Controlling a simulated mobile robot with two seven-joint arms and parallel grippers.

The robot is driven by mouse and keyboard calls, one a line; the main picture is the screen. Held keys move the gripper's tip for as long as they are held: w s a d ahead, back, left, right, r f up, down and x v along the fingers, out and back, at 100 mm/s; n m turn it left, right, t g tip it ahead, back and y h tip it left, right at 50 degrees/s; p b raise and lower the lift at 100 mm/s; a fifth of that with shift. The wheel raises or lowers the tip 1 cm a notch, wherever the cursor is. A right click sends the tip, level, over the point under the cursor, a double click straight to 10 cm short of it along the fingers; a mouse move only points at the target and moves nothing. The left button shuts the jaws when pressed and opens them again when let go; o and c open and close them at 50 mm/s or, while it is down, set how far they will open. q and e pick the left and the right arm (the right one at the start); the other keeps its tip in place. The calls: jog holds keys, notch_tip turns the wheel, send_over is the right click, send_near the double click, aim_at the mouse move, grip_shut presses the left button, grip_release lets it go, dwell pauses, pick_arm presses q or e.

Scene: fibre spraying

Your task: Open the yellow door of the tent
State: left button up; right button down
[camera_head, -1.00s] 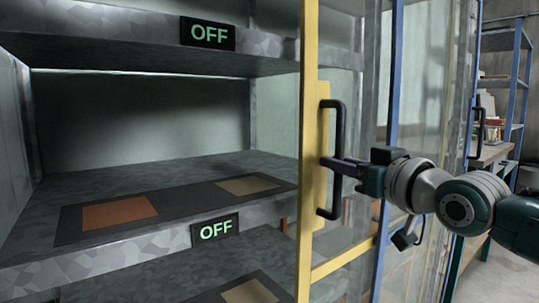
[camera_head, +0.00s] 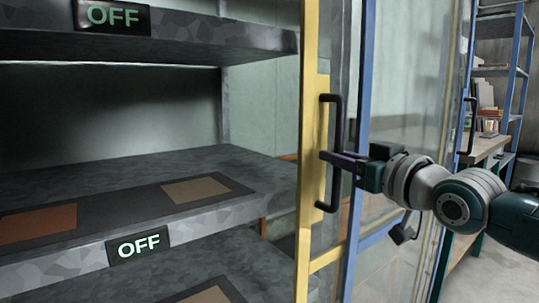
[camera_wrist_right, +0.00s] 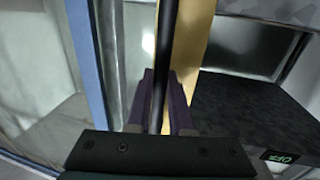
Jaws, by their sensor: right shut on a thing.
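The yellow door (camera_head: 311,100) of the tent stands upright in the middle of the head view, with clear panels beside it. A black vertical bar handle (camera_head: 336,115) is fixed to its yellow frame. My right gripper (camera_head: 334,159) comes in from the right and is shut on the handle about midway down. In the right wrist view the handle (camera_wrist_right: 166,40) runs between the two dark fingers of my right gripper (camera_wrist_right: 161,95), with the yellow frame (camera_wrist_right: 188,45) just behind. My left gripper is not in view.
Grey shelves (camera_head: 150,165) with green "OFF" signs (camera_head: 139,246) fill the open left side. A blue-framed clear panel (camera_head: 366,100) with another black handle (camera_head: 467,125) is at the right. Behind it stand a workbench (camera_head: 488,148) and a blue rack (camera_head: 516,80).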

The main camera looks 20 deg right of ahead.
jog(key=c, duration=0.8)
grip_release()
jog(key=s+d+p, duration=0.1)
jog(key=s+p, duration=0.1)
jog(key=s, duration=0.8)
jog(key=shift+d+p, duration=0.2)
jog(key=shift+p, duration=0.1)
